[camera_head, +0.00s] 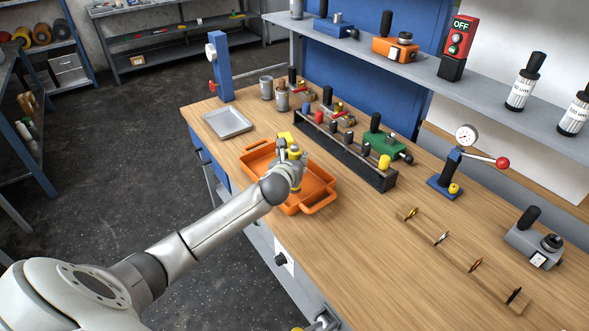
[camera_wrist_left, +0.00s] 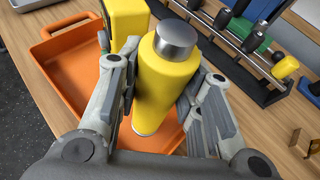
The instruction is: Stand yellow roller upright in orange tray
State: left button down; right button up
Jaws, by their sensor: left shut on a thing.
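The yellow roller, a cylinder with a silver cap, stands about upright between the fingers of my left gripper (camera_head: 291,167). The roller (camera_wrist_left: 166,82) shows best in the left wrist view; in the head view the gripper covers much of it. My left gripper (camera_wrist_left: 160,95) is shut on the roller's sides. The orange tray (camera_head: 318,189) lies on the bench under the gripper, and its wall (camera_wrist_left: 62,75) shows in the wrist view. The roller is inside the tray's outline; I cannot tell whether its base touches the floor. A grey part at the head view's bottom edge may be my right gripper.
A second yellow object (camera_wrist_left: 127,20) is close behind the roller. A grey tray (camera_head: 228,122) lies beyond the orange tray. A black rack (camera_head: 345,150) with several coloured handles stands to the right. Small upright pieces on a strip (camera_head: 460,258) are at front right. Bare bench lies between.

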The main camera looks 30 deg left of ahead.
pick_arm(q)
jog(key=shift+w+a+f, duration=0.1)
jog(key=shift+w+f, duration=0.1)
jog(key=shift+f, duration=0.15)
notch_tip(320, 180, down, 2)
jog(key=shift+f, duration=0.35)
pick_arm(e)
jog(key=shift+s+d+r, duration=0.2)
jog(key=shift+s+d, duration=0.05)
jog(key=shift+d, duration=0.3)
pick_arm(q)
jog(key=shift+f, duration=0.1)
jog(key=c, duration=1)
grip_release()
jog(key=shift+s, duration=0.1)
